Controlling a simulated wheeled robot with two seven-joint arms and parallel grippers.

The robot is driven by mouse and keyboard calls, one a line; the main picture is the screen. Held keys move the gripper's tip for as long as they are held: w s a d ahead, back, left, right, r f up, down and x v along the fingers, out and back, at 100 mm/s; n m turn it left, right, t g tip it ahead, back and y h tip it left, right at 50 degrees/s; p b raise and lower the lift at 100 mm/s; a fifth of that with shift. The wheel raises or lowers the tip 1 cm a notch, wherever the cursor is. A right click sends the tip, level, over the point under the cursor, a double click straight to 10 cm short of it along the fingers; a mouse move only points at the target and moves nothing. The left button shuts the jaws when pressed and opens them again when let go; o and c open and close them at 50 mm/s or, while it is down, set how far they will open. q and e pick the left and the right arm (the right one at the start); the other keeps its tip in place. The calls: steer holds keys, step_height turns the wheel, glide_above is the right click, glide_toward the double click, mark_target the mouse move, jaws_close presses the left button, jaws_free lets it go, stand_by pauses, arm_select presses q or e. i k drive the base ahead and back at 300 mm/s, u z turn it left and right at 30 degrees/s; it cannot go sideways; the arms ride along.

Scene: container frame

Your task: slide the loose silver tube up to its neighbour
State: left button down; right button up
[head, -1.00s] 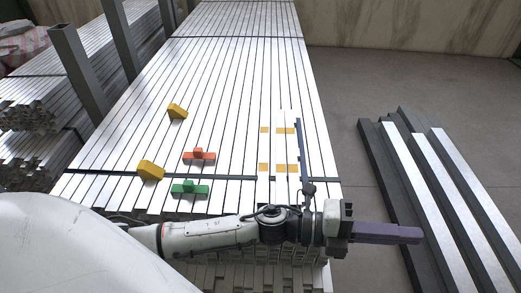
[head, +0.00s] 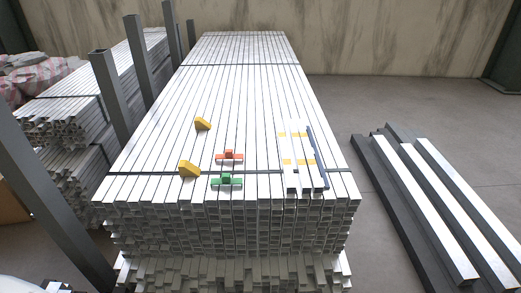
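Short silver tubes with yellow marks lie side by side on top of a large stack of silver tubes (head: 235,95), near its front right. One is the left short tube (head: 288,150); its neighbour is the right short tube (head: 302,148). I cannot tell which one is loose, or whether they touch. A dark blue-grey bar (head: 317,152) lies along their right side. Neither of my grippers is in view. Only a small piece of my own body shows at the bottom left edge.
More beams (head: 430,205) lie on the floor at right.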

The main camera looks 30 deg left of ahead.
mark_target(290, 183)
steer(key=u, duration=0.75)
steer(key=i, duration=0.5)
steer(key=z, duration=1.05)
